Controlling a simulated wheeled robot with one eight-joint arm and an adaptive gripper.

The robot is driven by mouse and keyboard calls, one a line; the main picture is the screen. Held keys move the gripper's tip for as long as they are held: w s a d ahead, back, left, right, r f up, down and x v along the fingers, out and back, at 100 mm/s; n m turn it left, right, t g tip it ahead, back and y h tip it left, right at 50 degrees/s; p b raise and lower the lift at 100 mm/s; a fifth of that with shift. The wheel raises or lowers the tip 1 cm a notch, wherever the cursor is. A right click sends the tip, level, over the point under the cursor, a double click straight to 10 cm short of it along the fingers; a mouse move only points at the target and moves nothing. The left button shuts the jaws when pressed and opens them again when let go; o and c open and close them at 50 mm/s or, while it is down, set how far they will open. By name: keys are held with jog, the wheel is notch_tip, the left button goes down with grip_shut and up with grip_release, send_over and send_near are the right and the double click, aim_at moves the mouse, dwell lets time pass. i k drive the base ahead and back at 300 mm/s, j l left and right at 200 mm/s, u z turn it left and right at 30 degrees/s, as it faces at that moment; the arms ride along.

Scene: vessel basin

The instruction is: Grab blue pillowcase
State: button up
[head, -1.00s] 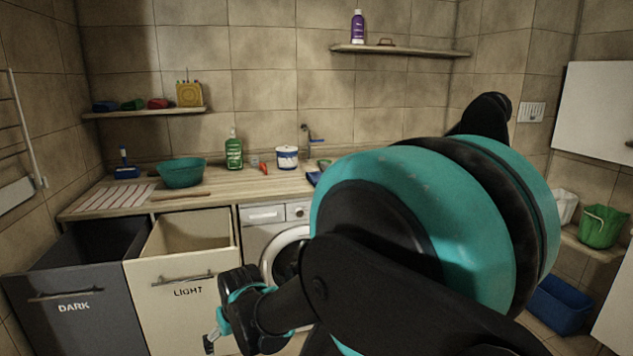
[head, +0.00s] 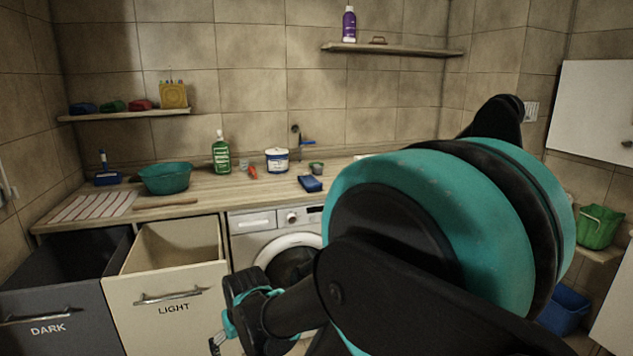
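A small dark blue folded or bunched cloth (head: 84,108) lies at the left end of the left wall shelf; it may be the blue pillowcase, but its shape is too small to be sure. A flat blue item (head: 310,183) lies on the counter near the washing machine; I cannot tell whether it is cloth. My gripper (head: 217,344) is low in front of the light drawer, far from both. Its fingertips are small and dim, so whether it is open or shut is unclear, and I see nothing held.
The left shelf (head: 130,116) also holds green and red bundles and a yellow box. The counter (head: 225,190) bears a teal basin (head: 165,178), a green bottle and a white tub. The dark (head: 50,310) and light (head: 165,290) drawers stand open below.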

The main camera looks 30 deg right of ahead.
aim_at(310, 183)
jog(key=i+l+z, duration=0.3)
jog(key=i, duration=0.35)
jog(key=i+l+z, duration=0.1)
jog(key=i+z, duration=0.2)
jog(key=i, duration=0.3)
